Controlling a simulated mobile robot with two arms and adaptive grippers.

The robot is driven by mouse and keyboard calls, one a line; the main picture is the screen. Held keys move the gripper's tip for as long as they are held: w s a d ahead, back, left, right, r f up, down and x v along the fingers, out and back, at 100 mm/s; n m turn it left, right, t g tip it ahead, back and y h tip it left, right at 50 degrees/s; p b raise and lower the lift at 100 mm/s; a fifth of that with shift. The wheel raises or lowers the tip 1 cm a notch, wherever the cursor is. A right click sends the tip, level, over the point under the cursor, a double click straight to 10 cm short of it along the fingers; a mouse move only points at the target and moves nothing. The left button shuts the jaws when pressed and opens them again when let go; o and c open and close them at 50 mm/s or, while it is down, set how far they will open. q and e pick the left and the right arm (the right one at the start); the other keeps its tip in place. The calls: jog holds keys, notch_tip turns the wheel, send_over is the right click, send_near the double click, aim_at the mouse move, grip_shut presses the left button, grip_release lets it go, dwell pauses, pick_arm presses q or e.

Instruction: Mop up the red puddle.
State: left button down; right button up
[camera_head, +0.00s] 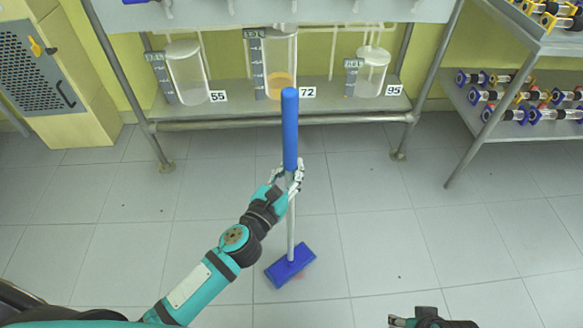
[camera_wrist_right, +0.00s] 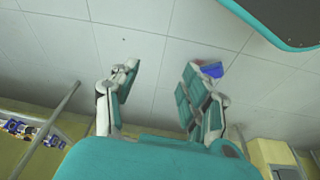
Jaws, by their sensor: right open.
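The mop has a blue handle (camera_head: 290,130), a thin grey shaft and a flat blue head (camera_head: 290,266) on the tiled floor. My left gripper (camera_head: 291,180) is closed around the mop just below the blue handle, and the mop stands nearly upright. A faint reddish patch, the red puddle (camera_head: 300,275), shows at the mop head's lower right edge; the head seems to cover the rest. My right gripper (camera_head: 400,321) is at the bottom edge, partly cut off. In the right wrist view its fingers (camera_wrist_right: 160,68) are spread and empty, and the mop head (camera_wrist_right: 211,70) shows behind one finger.
A metal-framed rack (camera_head: 270,124) with glass vessels on its low shelf stands behind the mop. A shelf of bottles (camera_head: 525,105) is at the right, and a cabinet (camera_head: 60,85) at the left. The floor around the mop head is clear.

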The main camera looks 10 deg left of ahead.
notch_tip(320, 180, down, 6)
jog(key=a+p, duration=0.1)
dwell(0.5)
jog(key=shift+w, duration=0.1)
